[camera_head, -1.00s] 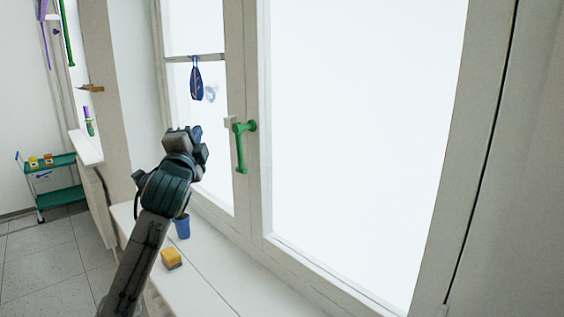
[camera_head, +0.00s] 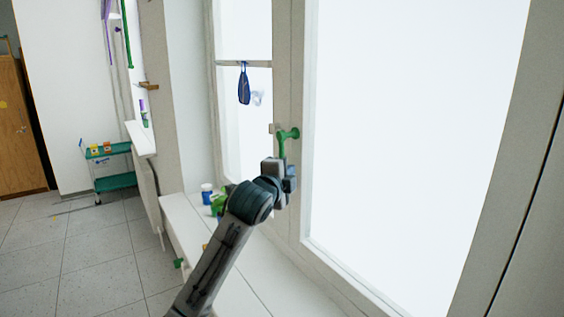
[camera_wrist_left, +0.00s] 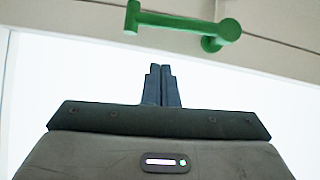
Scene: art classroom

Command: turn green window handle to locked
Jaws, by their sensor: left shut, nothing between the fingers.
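The green window handle (camera_head: 287,136) is on the window frame in the head view, with its lever pointing down from the pivot. My left gripper (camera_head: 283,172) is just below it and covers the lever's lower end. In the left wrist view the green handle (camera_wrist_left: 180,24) lies across the top of the picture, with its free end at the left and its round base at the right. The shut, empty fingers of my left gripper (camera_wrist_left: 161,70) point up toward it, with a visible gap in the picture. My right gripper is not in view.
The white sill (camera_head: 252,290) runs below the window, with a small blue-and-white container (camera_head: 207,193) and green items on it, partly behind my arm. A blue pouch (camera_head: 244,87) hangs at the left pane. A green cart (camera_head: 115,182) stands far left on open floor.

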